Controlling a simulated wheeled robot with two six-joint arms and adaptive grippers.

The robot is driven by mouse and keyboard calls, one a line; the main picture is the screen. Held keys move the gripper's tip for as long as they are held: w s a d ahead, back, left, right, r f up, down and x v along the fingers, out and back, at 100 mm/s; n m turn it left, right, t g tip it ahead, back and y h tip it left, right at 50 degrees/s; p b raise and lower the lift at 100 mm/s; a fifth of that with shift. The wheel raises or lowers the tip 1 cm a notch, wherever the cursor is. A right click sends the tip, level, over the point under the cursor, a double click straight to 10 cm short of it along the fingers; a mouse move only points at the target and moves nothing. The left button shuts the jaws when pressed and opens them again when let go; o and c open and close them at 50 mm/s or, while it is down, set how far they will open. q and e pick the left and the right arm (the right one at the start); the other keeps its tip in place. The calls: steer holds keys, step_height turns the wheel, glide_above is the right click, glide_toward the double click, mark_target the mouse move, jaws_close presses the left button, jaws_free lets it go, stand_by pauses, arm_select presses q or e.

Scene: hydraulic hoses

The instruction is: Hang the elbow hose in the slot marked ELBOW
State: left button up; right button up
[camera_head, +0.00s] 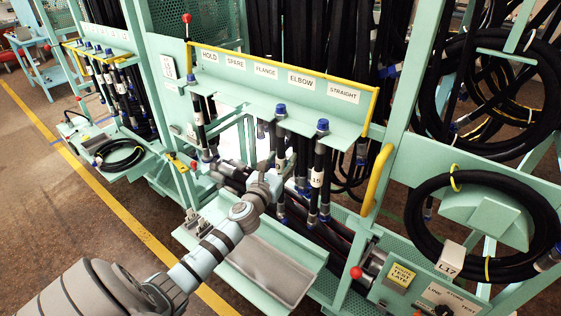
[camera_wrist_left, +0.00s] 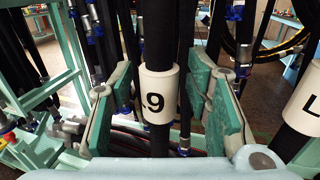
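My left gripper (camera_head: 274,178) reaches in below the green rack's label board. My right gripper is not in view.
A tagged hose (camera_head: 317,179) hangs close to the right, below the STRAIGHT label (camera_head: 343,92). Another hose (camera_head: 198,115) hangs below HOLD. The grey tray (camera_head: 262,268) below is empty. A yellow handle (camera_head: 376,180) and coiled hoses (camera_head: 410,230) stand to the right.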

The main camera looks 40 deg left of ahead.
arm_select(q)
steer(key=shift+s+f, duration=0.1)
steer(key=shift+s, duration=0.2)
steer(key=v, duration=1.1)
steer(key=shift+s+d, duration=0.2)
